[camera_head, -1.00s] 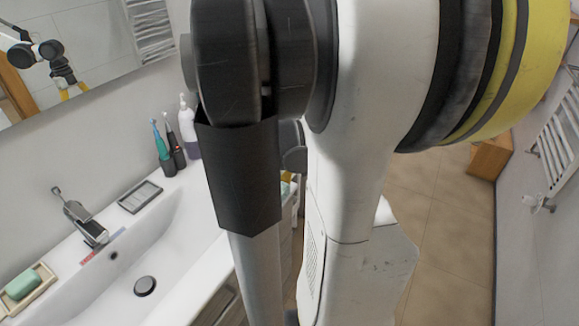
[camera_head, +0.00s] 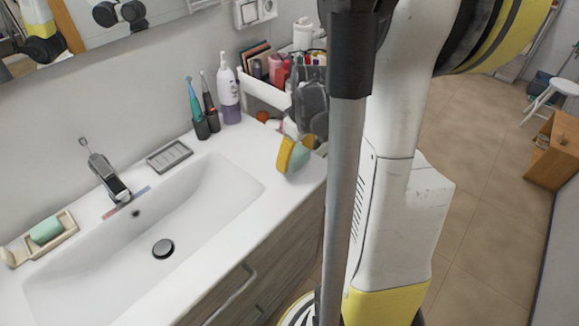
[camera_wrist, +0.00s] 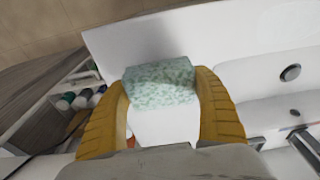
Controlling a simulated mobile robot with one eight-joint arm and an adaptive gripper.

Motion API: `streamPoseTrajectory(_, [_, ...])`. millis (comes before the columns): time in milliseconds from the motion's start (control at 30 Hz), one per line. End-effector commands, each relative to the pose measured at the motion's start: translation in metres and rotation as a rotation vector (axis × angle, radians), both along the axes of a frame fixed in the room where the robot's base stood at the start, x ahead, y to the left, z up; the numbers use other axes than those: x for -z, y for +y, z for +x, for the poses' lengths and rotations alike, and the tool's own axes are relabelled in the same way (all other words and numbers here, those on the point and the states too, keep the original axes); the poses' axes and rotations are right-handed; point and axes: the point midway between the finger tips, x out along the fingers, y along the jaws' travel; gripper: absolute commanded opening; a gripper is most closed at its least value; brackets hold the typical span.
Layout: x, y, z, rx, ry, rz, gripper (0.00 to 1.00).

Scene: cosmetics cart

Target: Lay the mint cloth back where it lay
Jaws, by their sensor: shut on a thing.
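The mint cloth (camera_wrist: 160,82) is a pale green, speckled, folded block. My gripper (camera_wrist: 162,92) is shut on it, with one yellow finger at each side. In the head view the cloth (camera_head: 299,158) shows beside a yellow finger, and my gripper (camera_head: 292,154) is over the right end of the white washbasin counter. I cannot tell how high the cloth is above the counter. My arm hides part of the area behind and to the right of the gripper.
A white cart (camera_head: 262,92) with bottles and boxes stands beyond the counter's right end. Toothbrush holders (camera_head: 201,130) and a pump bottle (camera_head: 229,102) stand at the back. A grey soap dish (camera_head: 169,156) and the tap (camera_head: 108,178) line the basin. The front right counter is clear.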

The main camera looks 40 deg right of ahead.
Motion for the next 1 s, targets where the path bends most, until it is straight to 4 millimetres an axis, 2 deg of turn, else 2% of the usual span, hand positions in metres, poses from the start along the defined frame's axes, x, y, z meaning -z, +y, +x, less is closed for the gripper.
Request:
streamPoseTrajectory(133, [0.012,0.000,0.002,0.001,0.000,0.000,0.50])
streamPoseTrajectory(333, [0.042,0.000,0.002,0.001,0.000,0.000,0.50])
streamPoseTrajectory(700, [0.045,0.000,0.002,0.001,0.000,0.000,0.50])
streamPoseTrajectory(733, [0.045,0.000,0.002,0.001,0.000,0.000,0.77])
streamPoseTrajectory(800, [0.044,0.000,0.002,0.001,0.000,0.000,0.99])
streamPoseTrajectory(1000, [0.044,0.000,0.002,0.001,0.000,0.000,0.99])
